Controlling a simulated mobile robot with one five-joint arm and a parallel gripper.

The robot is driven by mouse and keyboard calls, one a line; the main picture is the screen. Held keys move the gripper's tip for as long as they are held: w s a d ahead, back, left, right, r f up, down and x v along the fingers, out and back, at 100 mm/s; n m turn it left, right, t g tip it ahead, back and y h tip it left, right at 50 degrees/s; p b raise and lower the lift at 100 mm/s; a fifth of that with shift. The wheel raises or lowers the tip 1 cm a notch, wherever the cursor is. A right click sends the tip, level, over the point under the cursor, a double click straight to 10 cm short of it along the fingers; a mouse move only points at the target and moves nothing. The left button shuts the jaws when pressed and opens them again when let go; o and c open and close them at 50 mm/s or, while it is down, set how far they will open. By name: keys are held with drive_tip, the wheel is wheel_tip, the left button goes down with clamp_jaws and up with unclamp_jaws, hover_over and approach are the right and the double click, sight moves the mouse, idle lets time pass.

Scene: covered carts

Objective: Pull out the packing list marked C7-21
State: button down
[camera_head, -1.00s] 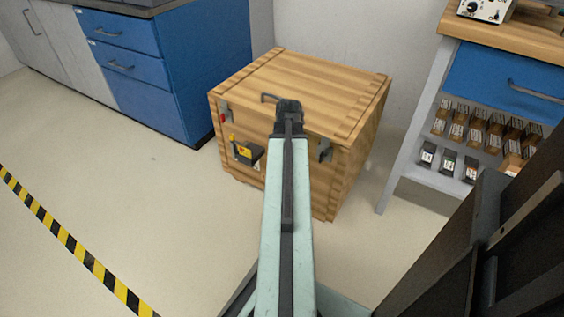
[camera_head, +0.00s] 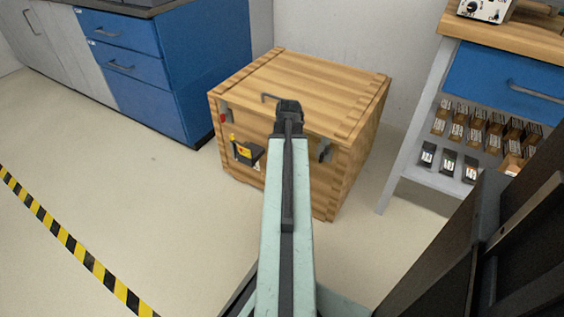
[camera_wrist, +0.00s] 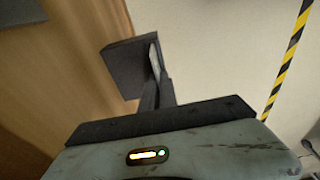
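A closed wooden crate (camera_head: 330,88) stands on the floor in the middle of the head view, with a dark handle on its lid. No packing list and no mark C7-21 can be made out. My gripper (camera_head: 288,106) is in front of the crate's upper front edge in the head view and hides part of it. In the wrist view, the dark finger parts of my gripper (camera_wrist: 135,68) show beside brown wood. Whether they are apart or together is not clear, and I see nothing held.
The crate's front has a dark box with a yellow label (camera_head: 245,152), a red tag (camera_head: 224,117) and metal latches. Blue drawers (camera_head: 135,70) stand at left. A shelf unit (camera_head: 405,150) with several small boxes is at right. Striped tape (camera_head: 72,247) crosses open floor at left.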

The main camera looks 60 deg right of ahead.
idle(0.5)
drive_tip(key=shift+r, duration=0.15)
drive_tip(key=shift+r+p, duration=3.85)
drive_tip(key=shift+p, duration=0.2)
